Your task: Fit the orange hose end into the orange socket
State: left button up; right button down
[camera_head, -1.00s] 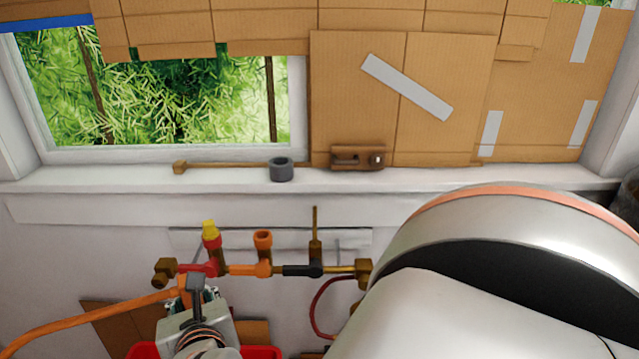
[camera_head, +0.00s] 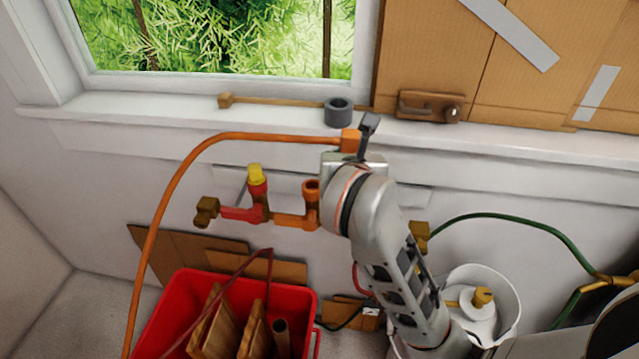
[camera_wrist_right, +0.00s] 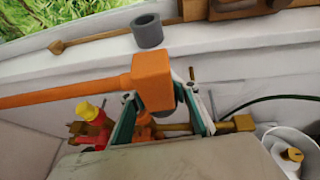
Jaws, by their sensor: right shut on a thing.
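The orange hose end (camera_head: 350,140) is a block at the tip of a long orange hose (camera_head: 165,205). My right gripper (camera_head: 362,143) is shut on it, up near the window sill; the right wrist view also shows the hose end (camera_wrist_right: 152,75) between the two fingers (camera_wrist_right: 160,98). The orange socket (camera_head: 311,188) stands upright on the wall pipe, its round mouth facing up. The hose end is above and to the right of it in the head view, apart from it. In the wrist view the hose end and gripper largely hide the socket. My left gripper is not in view.
A red socket with a yellow plug (camera_head: 257,178) stands left of the orange one. A grey ring (camera_head: 338,112) sits on the sill (camera_head: 180,117) behind the hose end. Below are a red crate (camera_head: 175,318) and a white bucket (camera_head: 500,285). A green hose (camera_head: 500,218) runs at right.

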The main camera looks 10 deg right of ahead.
jog(key=w+a+r+n+y, duration=0.2)
jog(key=w+a+r, duration=0.1)
jog(key=r, duration=0.3)
jog(key=w+a+r+n+y, duration=0.1)
jog(key=w+a+r, duration=0.2)
jog(key=w+r, duration=0.15)
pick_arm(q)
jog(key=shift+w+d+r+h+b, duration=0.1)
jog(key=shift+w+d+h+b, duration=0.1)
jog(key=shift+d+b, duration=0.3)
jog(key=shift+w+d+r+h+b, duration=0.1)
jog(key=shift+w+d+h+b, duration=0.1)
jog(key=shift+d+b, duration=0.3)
pick_arm(e)
notch_tip(320, 180, down, 19)
jog(key=shift+s+n+t+y, duration=0.3)
jog(key=shift+s, duration=0.1)
jog(key=shift+a+r, duration=0.1)
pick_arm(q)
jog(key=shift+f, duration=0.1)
